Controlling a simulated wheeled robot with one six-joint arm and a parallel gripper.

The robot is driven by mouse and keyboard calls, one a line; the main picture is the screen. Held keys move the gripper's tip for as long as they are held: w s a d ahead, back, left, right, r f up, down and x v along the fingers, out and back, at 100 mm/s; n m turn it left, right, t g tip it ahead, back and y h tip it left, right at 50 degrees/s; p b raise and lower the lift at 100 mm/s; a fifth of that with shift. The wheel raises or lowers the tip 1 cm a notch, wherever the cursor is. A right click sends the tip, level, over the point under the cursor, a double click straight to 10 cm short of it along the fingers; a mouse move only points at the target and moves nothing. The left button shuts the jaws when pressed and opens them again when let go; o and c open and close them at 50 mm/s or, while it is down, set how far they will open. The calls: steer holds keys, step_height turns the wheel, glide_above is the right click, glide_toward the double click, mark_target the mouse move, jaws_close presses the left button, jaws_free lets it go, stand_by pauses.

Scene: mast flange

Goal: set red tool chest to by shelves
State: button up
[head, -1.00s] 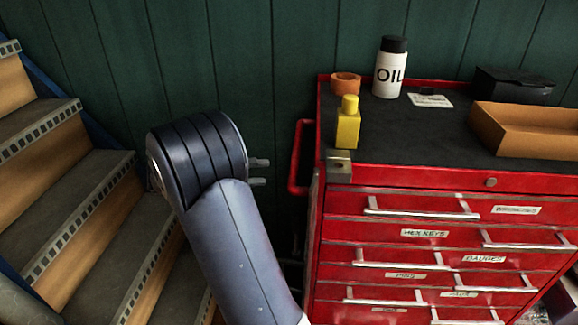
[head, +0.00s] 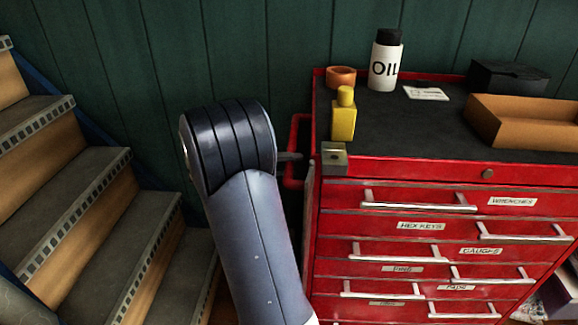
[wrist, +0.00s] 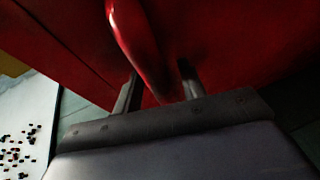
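The red tool chest (head: 440,176) stands at the right in the head view, with labelled drawers and a dark top. Its red side handle (head: 298,130) sticks out from its left side. My gripper (head: 293,157) is at this handle, mostly hidden behind my arm. In the wrist view the red handle (wrist: 128,35) runs down between the two fingers of my gripper (wrist: 160,75). The fingers are apart, with a gap visible at the right finger. Whether the left finger touches the handle is unclear. No shelves show.
On the chest top are an oil bottle (head: 386,65), a yellow bottle (head: 343,115), an orange roll (head: 341,77), a small block (head: 334,157), a card, a black box (head: 510,77) and an open orange tray (head: 525,135). Stairs (head: 85,200) rise at the left; a green wall (head: 240,50) stands behind.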

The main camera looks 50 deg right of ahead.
jaws_close()
steer(key=shift+s+d, duration=0.1)
stand_by(0.4)
steer(key=s+d+b, duration=0.2)
steer(key=s+d, duration=0.3)
steer(key=s, duration=0.1)
steer(key=s+d+b, duration=0.2)
steer(key=s+d, duration=0.3)
steer(key=s, duration=0.1)
steer(key=s+d+b, duration=0.3)
steer(key=s+d, duration=0.2)
steer(key=s, duration=0.1)
steer(key=shift+s+r, duration=0.15)
steer(key=shift+s, duration=0.25)
steer(key=shift+s+d+r, duration=0.15)
steer(key=shift+s+d, duration=0.3)
steer(key=shift+c, duration=0.4)
jaws_free()
steer(key=shift+a, duration=0.1)
steer(key=shift+o, duration=1)
steer(key=shift+f, duration=0.2)
